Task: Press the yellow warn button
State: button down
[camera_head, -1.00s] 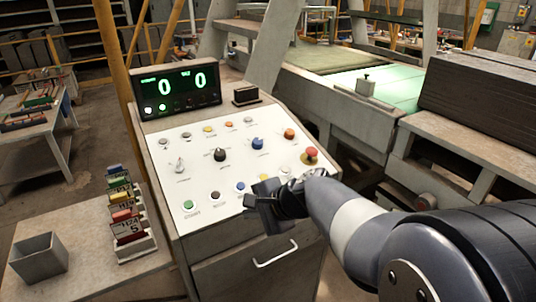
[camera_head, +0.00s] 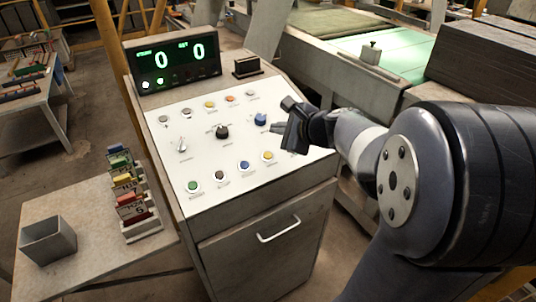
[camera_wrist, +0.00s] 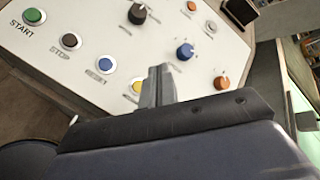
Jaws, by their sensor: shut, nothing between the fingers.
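The yellow button (camera_head: 268,156) is at the right end of the bottom row on the white sloping panel (camera_head: 210,143), right of a blue button (camera_head: 243,166). In the wrist view the yellow button (camera_wrist: 136,86) shows just left of my fingers, partly hidden by them, and its label cannot be read. My gripper (camera_head: 274,128) is shut and empty, over the right part of the panel, above the yellow button in the picture. Its fingertips also show in the wrist view (camera_wrist: 160,70). They look apart from the yellow button.
Near my fingers are a blue knob (camera_head: 260,119) and an orange button (camera_wrist: 222,82). A black knob (camera_head: 222,132), a green START button (camera_head: 193,187) and a brown button (camera_head: 219,175) are further left. A display (camera_head: 173,66) stands behind the panel.

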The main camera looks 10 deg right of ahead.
jog(key=shift+w+a+f+b, duration=0.15)
jog(key=shift+w+f+b, duration=0.25)
jog(key=shift+f+b, duration=0.9)
jog(key=shift+w+a+f+b, duration=0.1)
jog(key=shift+w+f+b, duration=0.25)
jog(key=shift+f+b, duration=0.95)
jog(key=shift+w+a+f+b, duration=0.15)
jog(key=shift+w+f+b, duration=0.25)
jog(key=shift+f+b, duration=0.9)
jog(key=shift+f, duration=0.4)
jog(key=shift+w+f, duration=0.1)
jog(key=shift+f, duration=0.2)
jog(key=shift+f+b, duration=0.35)
jog(key=shift+b, duration=0.15)
jog(key=shift+r, duration=0.15)
jog(key=shift+r+p, duration=0.55)
jog(key=shift+r, duration=0.05)
jog(key=r+p, duration=0.1)
jog(key=s+r+p, duration=0.1)
jog(key=r, duration=0.1)
jog(key=r+p, duration=0.2)
jog(key=shift+s+d, duration=0.25)
jog(key=shift+s, duration=0.05)
